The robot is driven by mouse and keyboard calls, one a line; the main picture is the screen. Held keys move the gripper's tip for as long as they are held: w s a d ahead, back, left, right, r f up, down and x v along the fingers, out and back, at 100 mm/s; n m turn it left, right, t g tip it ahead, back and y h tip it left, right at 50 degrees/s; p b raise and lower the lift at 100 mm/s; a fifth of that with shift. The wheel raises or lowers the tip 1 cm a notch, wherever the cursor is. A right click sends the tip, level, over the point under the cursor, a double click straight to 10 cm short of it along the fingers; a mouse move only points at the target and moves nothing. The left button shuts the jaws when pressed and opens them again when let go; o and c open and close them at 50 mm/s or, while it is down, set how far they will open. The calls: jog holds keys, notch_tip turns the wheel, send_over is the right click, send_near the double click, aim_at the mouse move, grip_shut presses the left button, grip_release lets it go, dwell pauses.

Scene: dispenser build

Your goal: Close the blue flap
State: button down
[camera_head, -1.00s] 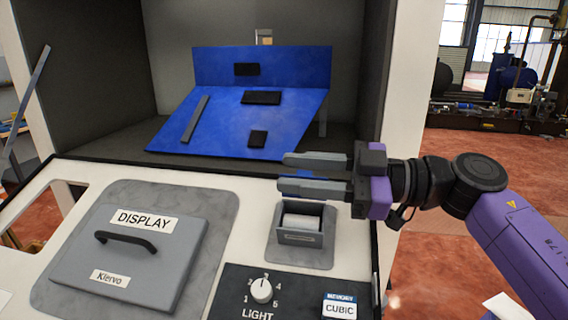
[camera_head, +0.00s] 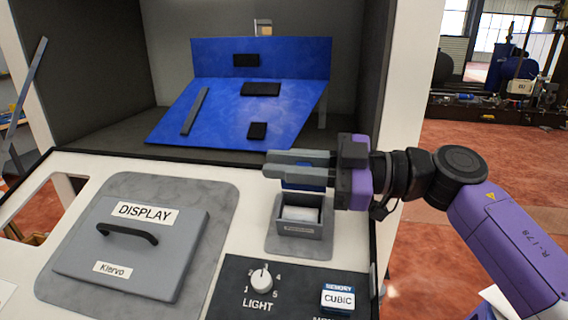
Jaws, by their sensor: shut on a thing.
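The small blue flap (camera_head: 303,185) stands raised at the back of the small grey dispenser box (camera_head: 300,228). My gripper (camera_head: 268,164) points left across the top of the flap. Its two grey fingers are close together and shut on the flap, hiding its upper part. The box below is open, with a white roll (camera_head: 301,213) showing inside.
Behind, a cabinet holds a large tilted blue panel (camera_head: 225,115) with black pieces on it. To the left is a grey DISPLAY lid (camera_head: 130,245) with a black handle. In front is the LIGHT knob (camera_head: 262,279) and a MEMORY CUBIC label (camera_head: 339,298).

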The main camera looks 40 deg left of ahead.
aim_at(280, 220)
jog(key=shift+d, duration=0.1)
dwell(0.5)
jog(key=n+b, duration=0.2)
jog(key=s+f+n+b, duration=0.1)
jog(key=n+b, duration=0.1)
jog(key=s+d+f+n+b, duration=0.1)
jog(key=n+b, duration=0.1)
jog(key=shift+s+d, duration=0.1)
jog(key=n+b, duration=0.2)
jog(key=f+n+b, duration=0.1)
jog(key=n, duration=0.1)
jog(key=shift+s+d, duration=0.3)
jog(key=shift+s, duration=0.1)
jog(key=shift+s+f+n+b, duration=0.1)
jog(key=shift+f+n+b, duration=0.15)
jog(key=shift+n+b, duration=0.55)
jog(key=c, duration=1.4)
grip_release()
jog(key=shift+c, duration=0.2)
